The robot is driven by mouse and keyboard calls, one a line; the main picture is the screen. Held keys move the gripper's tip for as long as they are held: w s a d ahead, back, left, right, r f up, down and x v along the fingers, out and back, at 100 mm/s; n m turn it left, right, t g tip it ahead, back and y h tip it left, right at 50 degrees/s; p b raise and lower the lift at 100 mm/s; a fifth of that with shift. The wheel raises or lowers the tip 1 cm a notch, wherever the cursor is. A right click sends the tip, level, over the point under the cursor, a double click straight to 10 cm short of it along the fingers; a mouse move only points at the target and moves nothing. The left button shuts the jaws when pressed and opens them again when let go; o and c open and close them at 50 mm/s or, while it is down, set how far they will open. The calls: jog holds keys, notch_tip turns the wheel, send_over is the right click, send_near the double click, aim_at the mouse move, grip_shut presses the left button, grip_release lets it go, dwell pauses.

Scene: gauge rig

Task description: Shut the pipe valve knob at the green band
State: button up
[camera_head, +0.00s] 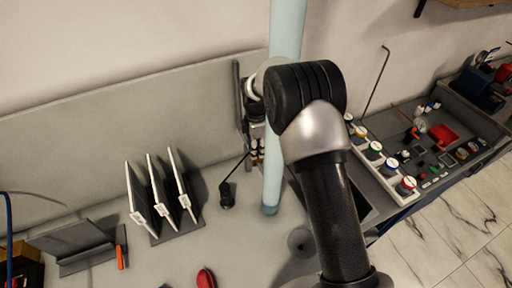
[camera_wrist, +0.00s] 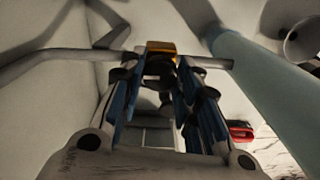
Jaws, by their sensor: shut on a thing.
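In the wrist view my gripper (camera_wrist: 160,70) has its two fingers drawn together at the tips, shut on a small orange-yellow piece (camera_wrist: 161,47) with dark parts below it. I cannot tell for certain whether this is the valve knob, and no green band shows on it. A pale blue-green upright pipe (camera_head: 285,30) passes behind my arm in the head view. The pipe also shows in the wrist view (camera_wrist: 265,85), to the right of my fingers and apart from them. In the head view my arm hides most of the gripper area.
A rack with white-edged plates (camera_head: 160,238) stands left of the pipe. A red object (camera_head: 206,278) lies at the front of the bench. At right, a row of colour-banded round parts (camera_head: 375,148) stands beside a crowded panel (camera_head: 435,140).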

jog(key=c, duration=0.3)
jog(key=shift+m, duration=0.4)
jog(key=m, duration=0.4)
jog(key=shift+b, duration=0.3)
jog(key=m, duration=0.9)
jog(key=shift+b, duration=0.3)
jog(key=m, duration=0.4)
